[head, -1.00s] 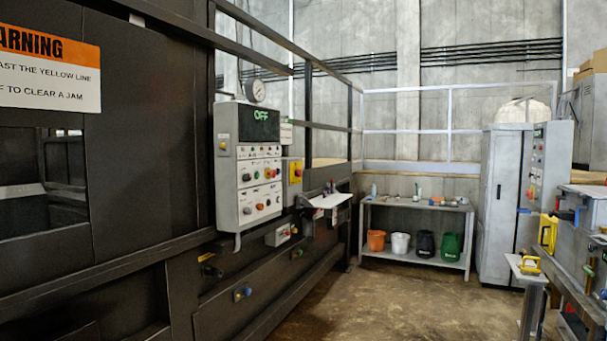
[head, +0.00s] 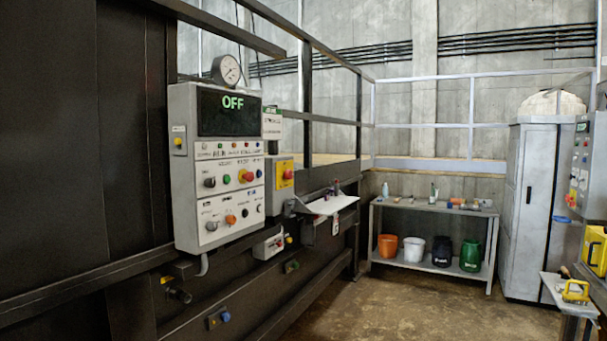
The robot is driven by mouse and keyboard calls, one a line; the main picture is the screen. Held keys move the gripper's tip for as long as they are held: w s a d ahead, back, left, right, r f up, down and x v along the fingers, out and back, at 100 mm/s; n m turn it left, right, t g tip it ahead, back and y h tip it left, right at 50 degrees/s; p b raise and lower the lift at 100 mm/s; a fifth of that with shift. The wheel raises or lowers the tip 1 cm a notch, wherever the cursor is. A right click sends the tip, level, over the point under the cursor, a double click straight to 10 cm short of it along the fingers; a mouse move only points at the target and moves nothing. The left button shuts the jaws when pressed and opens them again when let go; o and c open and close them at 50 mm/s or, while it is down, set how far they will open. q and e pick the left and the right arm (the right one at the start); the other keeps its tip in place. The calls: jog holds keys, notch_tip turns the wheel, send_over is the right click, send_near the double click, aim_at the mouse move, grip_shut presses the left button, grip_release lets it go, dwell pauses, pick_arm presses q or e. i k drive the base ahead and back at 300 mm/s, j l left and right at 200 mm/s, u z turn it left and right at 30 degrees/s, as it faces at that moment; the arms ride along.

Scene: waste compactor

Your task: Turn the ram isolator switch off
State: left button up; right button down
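A grey control panel (head: 218,168) hangs on the dark compactor wall, left of centre, and its display (head: 229,114) reads OFF in green. It carries several knobs and buttons, among them a red one (head: 246,176) and an orange one (head: 230,219). To its right is a yellow box with a red rotary knob (head: 287,174). Below that is a small grey box (head: 268,246) with a small knob. The labels are too small to read, so I cannot tell which is the ram isolator. Neither of my grippers is in view.
A pressure gauge (head: 226,70) sits above the panel. A small white shelf (head: 328,206) juts out right of the yellow box. A bench (head: 375,240) with several buckets stands at the back, beside a grey cabinet (head: 527,208). The concrete floor (head: 400,305) between is clear.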

aim_at(287, 175)
jog(key=i+l, duration=0.2)
jog(key=i, duration=0.2)
jog(key=i+l, duration=0.2)
jog(key=i, duration=0.2)
jog(key=i+l, duration=0.2)
jog(key=i, duration=0.2)
jog(key=k+l+z, duration=0.05)
